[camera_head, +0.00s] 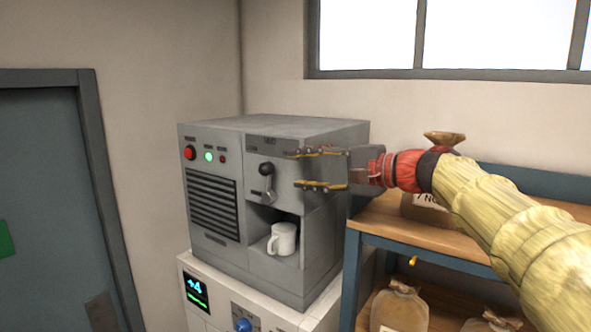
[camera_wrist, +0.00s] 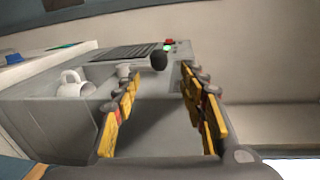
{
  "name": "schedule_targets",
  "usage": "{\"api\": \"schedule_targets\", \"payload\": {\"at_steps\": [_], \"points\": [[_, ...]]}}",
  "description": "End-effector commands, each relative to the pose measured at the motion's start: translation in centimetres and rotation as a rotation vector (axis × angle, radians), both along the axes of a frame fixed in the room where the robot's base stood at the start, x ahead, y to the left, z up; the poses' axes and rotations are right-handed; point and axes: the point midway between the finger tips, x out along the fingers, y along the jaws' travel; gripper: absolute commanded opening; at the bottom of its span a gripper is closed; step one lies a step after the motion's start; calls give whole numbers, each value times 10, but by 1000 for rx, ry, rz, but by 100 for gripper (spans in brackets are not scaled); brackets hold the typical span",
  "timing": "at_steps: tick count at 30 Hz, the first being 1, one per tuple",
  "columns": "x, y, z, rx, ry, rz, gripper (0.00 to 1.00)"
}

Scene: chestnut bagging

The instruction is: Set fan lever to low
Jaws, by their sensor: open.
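The lever (camera_head: 267,180) is on the front of a grey machine (camera_head: 320,132), above a recess. It has a black round knob, and its stem hangs below the knob. The knob also shows in the wrist view (camera_wrist: 159,61), beyond my fingertips and roughly between them. My gripper (camera_head: 293,169) is open and empty, to the right of the lever in the head view. I see no contact with the lever. I cannot tell for sure that this is the fan lever.
A white mug (camera_head: 282,239) stands in the recess below the lever. A white unit (camera_head: 262,312) with a display and a blue knob is under the machine. A shelf (camera_head: 440,235) with brown bags stands to the right. A dark door (camera_head: 55,200) is at left.

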Motion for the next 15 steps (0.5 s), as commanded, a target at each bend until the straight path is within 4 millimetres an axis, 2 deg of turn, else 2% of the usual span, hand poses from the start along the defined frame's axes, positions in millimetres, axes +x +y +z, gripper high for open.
{"api": "schedule_targets", "payload": {"at_steps": [7, 11, 15], "points": [[0, 0, 0, 1, 1, 0, 42], [-3, -1, -5, 12, 20, -5, 34], [-12, -6, -20, 94, 125, -32, 26]]}}
